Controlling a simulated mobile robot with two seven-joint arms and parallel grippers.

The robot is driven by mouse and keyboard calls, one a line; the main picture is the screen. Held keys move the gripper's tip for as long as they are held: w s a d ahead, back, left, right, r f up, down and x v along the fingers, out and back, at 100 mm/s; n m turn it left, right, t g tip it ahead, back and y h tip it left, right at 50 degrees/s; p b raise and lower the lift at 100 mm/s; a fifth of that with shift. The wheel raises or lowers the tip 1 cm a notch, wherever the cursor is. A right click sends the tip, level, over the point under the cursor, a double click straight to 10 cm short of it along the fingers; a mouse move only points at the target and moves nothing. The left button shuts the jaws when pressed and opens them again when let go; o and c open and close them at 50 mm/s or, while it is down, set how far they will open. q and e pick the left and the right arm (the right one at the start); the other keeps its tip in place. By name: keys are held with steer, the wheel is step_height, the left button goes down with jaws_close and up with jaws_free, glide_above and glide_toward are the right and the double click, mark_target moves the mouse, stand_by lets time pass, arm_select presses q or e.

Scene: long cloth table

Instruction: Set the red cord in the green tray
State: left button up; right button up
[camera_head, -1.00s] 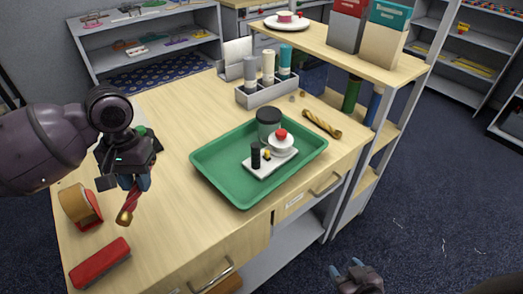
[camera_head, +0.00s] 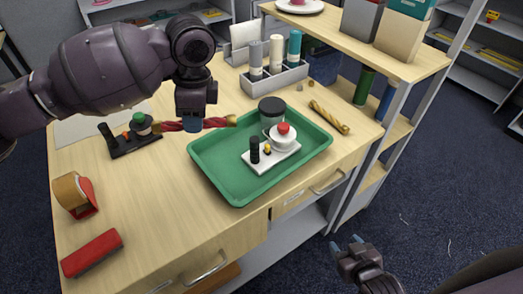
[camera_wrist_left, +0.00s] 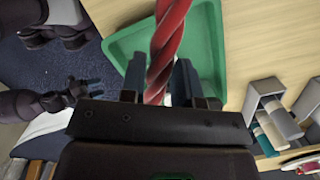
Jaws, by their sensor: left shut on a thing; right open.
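The red cord (camera_head: 215,123) is a twisted rope with a gold end. My left gripper (camera_head: 192,124) is shut on it and holds it level above the table, at the left back edge of the green tray (camera_head: 238,197). In the left wrist view the red cord (camera_wrist_left: 168,45) runs between the fingers, with the green tray (camera_wrist_left: 128,42) behind it. The tray holds a dark-lidded jar (camera_head: 271,111) and a white stand (camera_head: 272,158) with a black bottle and a red-topped white pot. My right gripper (camera_head: 347,245) is open and empty, off the table's front right.
A gold cord (camera_head: 329,117) lies right of the tray. A grey caddy with bottles (camera_head: 273,80) stands behind it. A dark stand with a green-topped pot (camera_head: 134,139) is at left. A tape dispenser (camera_head: 76,194) and red stapler (camera_head: 92,253) lie front left. The tray's left half is clear.

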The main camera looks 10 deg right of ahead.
arm_select(q)
steer(key=m, duration=0.1)
steer(key=d+m, duration=0.2)
steer(key=m, duration=0.1)
steer(key=shift+w+r+t, duration=0.25)
steer(key=shift+r+t, duration=0.05)
steer(key=shift+r, duration=0.1)
steer(key=m, duration=0.2)
steer(key=shift+w+d+r+m, duration=0.1)
steer(key=shift+d+m, duration=0.3)
steer(key=m, duration=0.1)
steer(key=d+m, duration=0.1)
steer(key=m, duration=0.1)
steer(key=shift+w+d+r+t+h, duration=0.1)
steer(key=shift+r+t+h, duration=0.05)
steer(key=shift+t+h, duration=0.25)
steer(key=shift+d+m, duration=0.1)
steer(key=shift+m, duration=0.5)
steer(key=b, duration=0.1)
glide_toward(224, 173)
steer(key=shift+w+a, duration=0.3)
steer(key=shift+w, duration=0.05)
step_height(224, 173, down, 6)
steer(key=shift+r+b, duration=0.2)
steer(key=shift+b, duration=0.15)
steer(key=shift+f, duration=0.4)
arm_select(e)
step_height(224, 173, down, 2)
steer(key=shift+f, duration=0.1)
